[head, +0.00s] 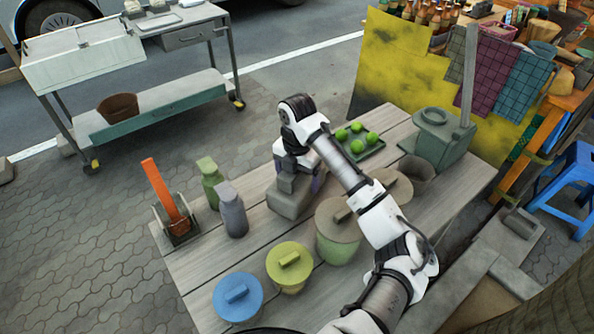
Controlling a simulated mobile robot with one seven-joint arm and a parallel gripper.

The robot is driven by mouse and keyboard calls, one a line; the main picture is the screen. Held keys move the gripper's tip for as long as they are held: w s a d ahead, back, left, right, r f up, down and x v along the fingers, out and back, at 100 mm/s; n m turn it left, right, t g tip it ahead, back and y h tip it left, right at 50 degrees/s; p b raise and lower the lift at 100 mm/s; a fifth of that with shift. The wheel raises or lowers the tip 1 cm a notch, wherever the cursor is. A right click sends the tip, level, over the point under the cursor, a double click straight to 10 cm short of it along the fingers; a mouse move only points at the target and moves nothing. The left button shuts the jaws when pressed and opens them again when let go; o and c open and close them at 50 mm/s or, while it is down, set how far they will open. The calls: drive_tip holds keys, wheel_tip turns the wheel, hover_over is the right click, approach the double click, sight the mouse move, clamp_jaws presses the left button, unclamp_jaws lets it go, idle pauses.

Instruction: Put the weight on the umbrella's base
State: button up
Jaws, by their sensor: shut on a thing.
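A grey block-shaped weight (290,199) with a raised top is at the back-left part of the wooden table. My gripper (291,176) comes down on it from above and is shut on its top part; the fingers are mostly hidden. I cannot tell whether the weight touches the table. What looks like the umbrella's base (482,268) is a set of grey slabs on the ground at the right, beyond the table's edge. A similar grey block (521,222) sits on its upper right part. My arm and the table hide some of the base's surroundings.
The wooden table (182,262) holds two bottles, an orange-handled tool, several lidded pots, a tray of green fruit (360,149) and a grey-green device (440,140). A blue stool (567,180) stands right of the base.

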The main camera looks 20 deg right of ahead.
sight(297, 184)
drive_tip(key=shift+f+p, duration=0.4)
drive_tip(key=shift+f, duration=1.3)
drive_tip(key=o, duration=1.9)
drive_tip(key=shift+s+f, duration=0.1)
